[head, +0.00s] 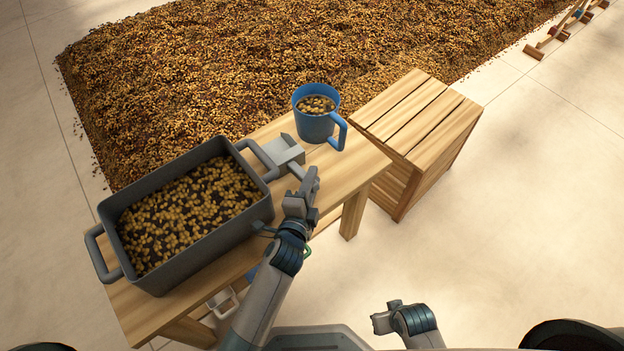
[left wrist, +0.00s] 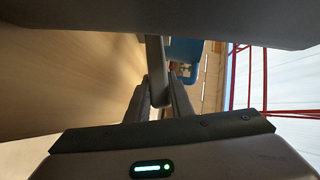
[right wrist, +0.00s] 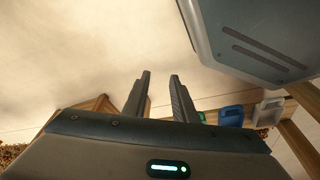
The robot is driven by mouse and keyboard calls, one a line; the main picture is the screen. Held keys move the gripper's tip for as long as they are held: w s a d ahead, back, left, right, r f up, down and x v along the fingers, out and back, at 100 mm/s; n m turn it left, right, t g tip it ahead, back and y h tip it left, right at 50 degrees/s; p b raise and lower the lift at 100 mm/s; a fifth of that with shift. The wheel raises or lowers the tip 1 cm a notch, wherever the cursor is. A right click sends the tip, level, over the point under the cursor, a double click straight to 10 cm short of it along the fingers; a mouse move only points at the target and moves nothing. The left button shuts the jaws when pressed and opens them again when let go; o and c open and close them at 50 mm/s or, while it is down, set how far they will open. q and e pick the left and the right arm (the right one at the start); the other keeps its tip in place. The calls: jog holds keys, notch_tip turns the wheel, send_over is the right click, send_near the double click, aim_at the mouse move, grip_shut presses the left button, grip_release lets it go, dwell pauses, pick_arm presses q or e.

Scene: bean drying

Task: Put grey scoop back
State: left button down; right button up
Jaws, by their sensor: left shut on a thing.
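The grey scoop (head: 285,152) is at the back of the wooden bench, between the grey bin's handle and the blue mug. I cannot tell if it rests on the bench top or is just above it. My left gripper (head: 305,185) is shut on the scoop's handle, which also shows between the fingers in the left wrist view (left wrist: 156,72). My right gripper (head: 382,318) is empty and low in front of the bench; its fingers stand apart in the right wrist view (right wrist: 160,78).
A grey bin (head: 197,240) of beans covers the bench's left part. A blue mug (head: 315,127) with beans stands right of the scoop. A wooden crate (head: 425,115) adjoins the bench's right end. White (head: 222,302) and blue items sit below the bench top.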

pick_arm(q)
jog(key=c, duration=1.6)
grip_release()
jog(key=shift+o, duration=0.2)
jog(key=shift+f, duration=0.15)
pick_arm(e)
jog(key=shift+s, duration=0.1)
pick_arm(q)
jog(key=shift+f+b, duration=0.1)
jog(key=shift+b, duration=0.25)
jog(key=v, duration=1.7)
jog(key=shift+s+d+r, duration=0.15)
jog(key=shift+s+r, duration=0.05)
jog(key=shift+r, duration=0.1)
pick_arm(e)
jog(key=shift+v, duration=1.1)
jog(key=shift+a, duration=0.15)
jog(key=shift+w, duration=0.3)
